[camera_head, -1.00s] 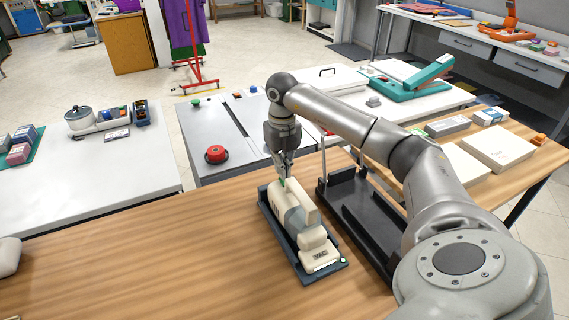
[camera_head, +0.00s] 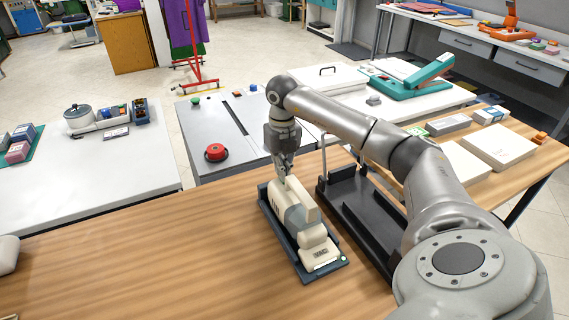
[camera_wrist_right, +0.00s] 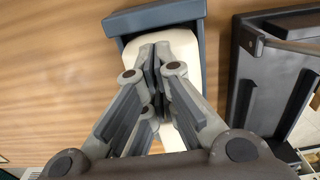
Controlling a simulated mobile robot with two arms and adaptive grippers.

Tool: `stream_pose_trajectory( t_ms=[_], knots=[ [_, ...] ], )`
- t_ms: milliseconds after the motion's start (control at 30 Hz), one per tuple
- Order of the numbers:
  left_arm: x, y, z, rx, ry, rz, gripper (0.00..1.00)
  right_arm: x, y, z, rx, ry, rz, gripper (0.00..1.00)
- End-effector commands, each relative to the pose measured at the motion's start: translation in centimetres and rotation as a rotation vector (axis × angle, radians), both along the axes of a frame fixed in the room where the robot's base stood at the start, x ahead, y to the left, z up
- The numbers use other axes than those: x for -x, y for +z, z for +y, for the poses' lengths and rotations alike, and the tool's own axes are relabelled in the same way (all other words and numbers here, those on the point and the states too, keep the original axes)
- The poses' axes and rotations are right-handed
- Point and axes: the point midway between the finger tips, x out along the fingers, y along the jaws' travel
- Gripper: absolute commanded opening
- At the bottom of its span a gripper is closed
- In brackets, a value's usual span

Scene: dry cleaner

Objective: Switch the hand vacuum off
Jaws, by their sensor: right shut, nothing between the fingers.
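The hand vacuum (camera_head: 294,212) is cream with a grey band and a "VAC" label at its near end. It lies in a dark blue-grey tray (camera_head: 268,212) on the wooden table. A small pale green spot (camera_head: 344,259) shows at the tray's near right corner. My right gripper (camera_head: 284,176) points down, shut and empty, with its tips at the far end of the vacuum. In the wrist view, the right gripper's (camera_wrist_right: 157,58) shut fingers lie over the cream body (camera_wrist_right: 185,48) and hide part of it. I cannot tell whether they touch. My left gripper is not in view.
A black stand (camera_head: 360,212) with upright posts is close on the tray's right. A grey bench (camera_head: 207,140) with a red button (camera_head: 216,153) stands behind the table. The wooden table (camera_head: 150,262) left of the tray is mostly clear.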

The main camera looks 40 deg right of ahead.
Motion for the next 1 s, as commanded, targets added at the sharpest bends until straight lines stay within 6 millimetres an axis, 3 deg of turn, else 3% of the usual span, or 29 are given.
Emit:
stream_pose_trajectory(
  t_ms=[367,1000],
  knots=[
    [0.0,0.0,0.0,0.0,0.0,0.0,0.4,0.1,-0.3,0.0,-0.001,0.001,0.005,0.0],
    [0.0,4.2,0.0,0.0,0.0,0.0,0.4,0.1,4.9,0.0,0.0,0.0,0.002,0.0]
  ],
)
